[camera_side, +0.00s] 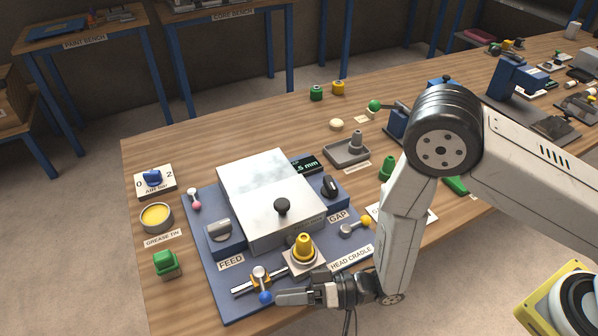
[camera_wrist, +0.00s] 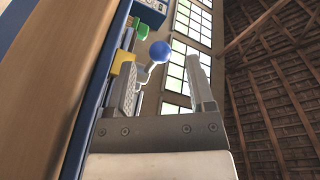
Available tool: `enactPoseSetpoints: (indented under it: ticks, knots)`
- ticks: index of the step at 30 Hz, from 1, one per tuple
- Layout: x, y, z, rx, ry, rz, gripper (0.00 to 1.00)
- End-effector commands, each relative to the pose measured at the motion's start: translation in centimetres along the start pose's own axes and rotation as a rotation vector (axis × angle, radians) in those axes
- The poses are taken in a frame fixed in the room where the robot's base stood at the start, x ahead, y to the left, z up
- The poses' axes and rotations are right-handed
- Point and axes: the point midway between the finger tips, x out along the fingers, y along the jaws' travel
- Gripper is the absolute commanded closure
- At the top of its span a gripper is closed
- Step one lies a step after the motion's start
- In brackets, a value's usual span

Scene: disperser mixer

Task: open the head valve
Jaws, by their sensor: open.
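The gap is empty of any gripped thing. I cannot tell whether a finger touches the ball or lever.
A yellow-topped part (camera_side: 303,247) stands in the head cradle close behind the valve. The silver mixer cover (camera_side: 270,195) with a black knob fills the plate's middle. A green block (camera_side: 167,262) and grease tin (camera_side: 156,217) stand left. Bare wood lies along the front right.

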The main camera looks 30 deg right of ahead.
Motion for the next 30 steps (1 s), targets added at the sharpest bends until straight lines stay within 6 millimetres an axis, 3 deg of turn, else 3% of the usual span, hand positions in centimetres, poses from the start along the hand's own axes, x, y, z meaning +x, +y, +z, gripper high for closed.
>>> enactPoseSetpoints:
  ticks: [9,21,22,28,30]
  knots:
    - [3.5,0.0,0.0,-0.001,0.000,0.000,0.31]
    - [4.2,0.0,0.0,0.000,0.000,0.001,0.31]
    - [4.2,0.0,0.0,0.000,0.000,0.001,0.34]
    - [4.2,0.0,0.0,0.000,0.000,0.000,0.98]
    - [4.2,0.0,0.0,0.000,0.000,0.000,1.00]
